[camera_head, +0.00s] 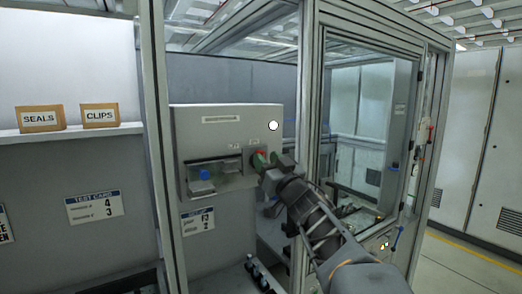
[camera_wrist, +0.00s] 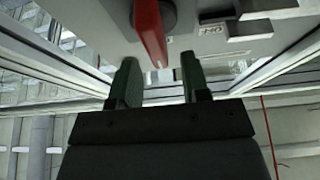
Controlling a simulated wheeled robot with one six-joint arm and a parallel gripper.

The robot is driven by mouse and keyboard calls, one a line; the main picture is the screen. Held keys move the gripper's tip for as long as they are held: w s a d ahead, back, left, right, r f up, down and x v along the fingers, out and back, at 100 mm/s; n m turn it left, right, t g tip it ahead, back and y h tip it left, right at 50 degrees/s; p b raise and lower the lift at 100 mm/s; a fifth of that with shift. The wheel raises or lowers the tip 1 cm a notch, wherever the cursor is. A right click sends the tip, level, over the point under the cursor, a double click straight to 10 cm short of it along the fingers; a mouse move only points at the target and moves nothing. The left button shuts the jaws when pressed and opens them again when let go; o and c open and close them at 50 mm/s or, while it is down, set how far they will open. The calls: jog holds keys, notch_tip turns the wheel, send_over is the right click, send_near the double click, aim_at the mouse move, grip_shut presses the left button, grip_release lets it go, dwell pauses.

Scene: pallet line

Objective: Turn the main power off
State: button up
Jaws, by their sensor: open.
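A grey control box (camera_head: 225,115) is mounted in the framed enclosure in the head view. On its lower right is a rotary switch with a red handle (camera_head: 260,154), mostly hidden by my gripper (camera_head: 271,162). In the wrist view the red handle (camera_wrist: 149,32) is long and narrow on a dark round base. Its tip points down in the picture, toward the gap between the green fingers of my gripper (camera_wrist: 159,68). The gripper is open, with one finger on each side of the handle's tip. I cannot tell whether either finger touches it. A small label beside the switch is not clearly readable.
Left of the switch is a recessed panel with a blue part (camera_head: 204,174). A metal frame post (camera_head: 154,120) stands left of the box, and a glazed door (camera_head: 370,130) stands right. A shelf with SEALS (camera_head: 41,118) and CLIPS (camera_head: 100,116) boxes is at far left.

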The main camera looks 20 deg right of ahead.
aim_at(262, 151)
jog(key=shift+p+x, duration=0.35)
jog(key=shift+x, duration=1.3)
jog(key=shift+f, duration=0.1)
jog(key=c, duration=0.7)
jog(key=shift+f, duration=0.1)
grip_shut()
